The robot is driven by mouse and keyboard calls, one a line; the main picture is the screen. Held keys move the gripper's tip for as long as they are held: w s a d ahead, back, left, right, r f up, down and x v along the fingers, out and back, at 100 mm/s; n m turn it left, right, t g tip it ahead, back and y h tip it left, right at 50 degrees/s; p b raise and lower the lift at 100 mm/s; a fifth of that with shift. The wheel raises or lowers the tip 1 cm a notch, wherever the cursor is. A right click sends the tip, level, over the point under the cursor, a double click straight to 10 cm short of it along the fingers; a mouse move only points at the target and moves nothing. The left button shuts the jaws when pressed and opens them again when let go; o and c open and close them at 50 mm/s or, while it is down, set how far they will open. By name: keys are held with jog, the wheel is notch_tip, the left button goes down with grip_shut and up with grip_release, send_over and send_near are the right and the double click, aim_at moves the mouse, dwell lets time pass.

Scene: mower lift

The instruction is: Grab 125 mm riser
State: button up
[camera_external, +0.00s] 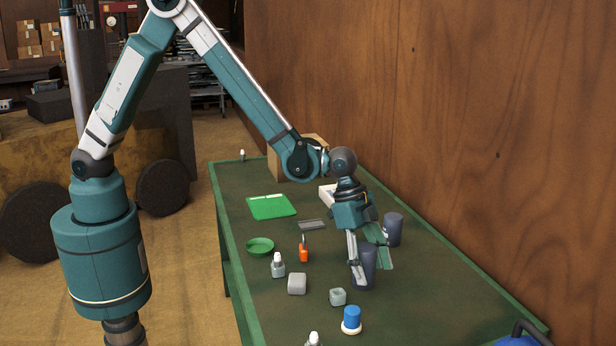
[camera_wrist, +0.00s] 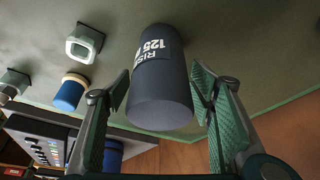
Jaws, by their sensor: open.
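The 125 mm riser (camera_wrist: 160,88) is a dark blue-grey cylinder with white lettering reading "125" and part of "RISER" in the wrist view. It stands on the green bench top, and in the external view the riser (camera_external: 366,266) is partly covered by my gripper. My gripper (camera_external: 372,266) is open, with one finger on each side of the riser. In the wrist view my gripper (camera_wrist: 160,98) has a gap visible between the left finger and the riser; the right finger is very close to it, and I cannot tell if it touches.
A second dark cylinder (camera_external: 393,229) stands just behind, toward the wooden wall. A blue-and-white round item (camera_external: 351,320), a grey-green square piece (camera_external: 337,297), a grey block (camera_external: 297,284) and an orange-handled item (camera_external: 303,252) are nearby.

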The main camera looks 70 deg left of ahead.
aim_at(372, 250)
dwell(0.4)
jog(key=c, duration=1.3)
jog(key=shift+o, duration=0.2)
jog(key=shift+r, duration=0.1)
jog(key=shift+r+p, duration=0.55)
jog(key=shift+r, duration=4.4)
